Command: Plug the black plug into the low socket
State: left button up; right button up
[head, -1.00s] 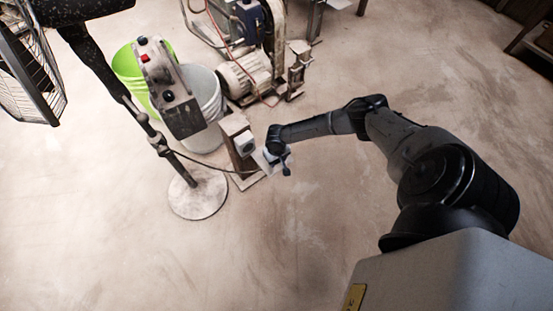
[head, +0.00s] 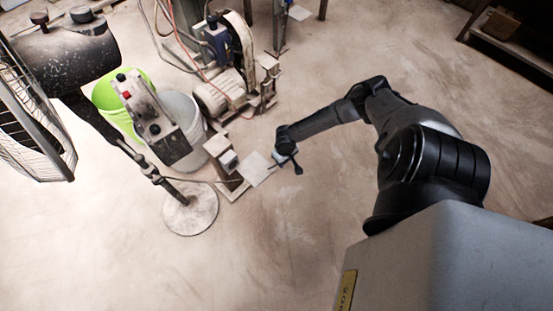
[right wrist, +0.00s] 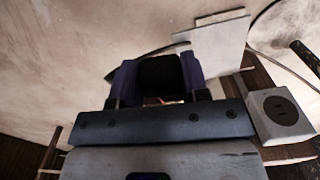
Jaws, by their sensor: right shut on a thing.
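My right gripper (right wrist: 158,82) is shut on the black plug (right wrist: 160,73), a dark block between its two fingers in the right wrist view. In the head view this gripper (head: 287,160) hangs low over the floor, and the plug cannot be made out there. The low socket is a white box with a dark round face (right wrist: 281,110), to the right of the gripper and apart from the plug. In the head view the socket box (head: 228,160) sits on a low wooden post, left of the gripper. My left gripper is not in view.
A pale square plate (head: 257,169) lies between post and gripper. A cable runs left past a stand with a round base (head: 190,210). Buckets (head: 183,120), a motor (head: 219,93) and a fan (head: 35,110) stand left and behind.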

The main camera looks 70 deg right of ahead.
jog(key=shift+w+a+r, duration=0.15)
jog(key=shift+a+r, duration=0.05)
jog(key=shift+r, duration=0.2)
jog(key=w+a+m+p, duration=0.1)
jog(key=w+a+p, duration=0.1)
jog(key=w+a, duration=1.35)
jog(key=s+d+f+n, duration=0.1)
jog(key=s+d+n, duration=0.1)
jog(key=s+d, duration=0.25)
jog(key=w+b, duration=0.2)
jog(key=b, duration=0.1)
jog(key=w+d+b, duration=0.1)
jog(key=w+b, duration=0.2)
jog(key=shift+d, duration=0.2)
jog(key=shift+w+d+p, duration=0.1)
jog(key=shift+w+p, duration=0.05)
jog(key=shift+p, duration=0.15)
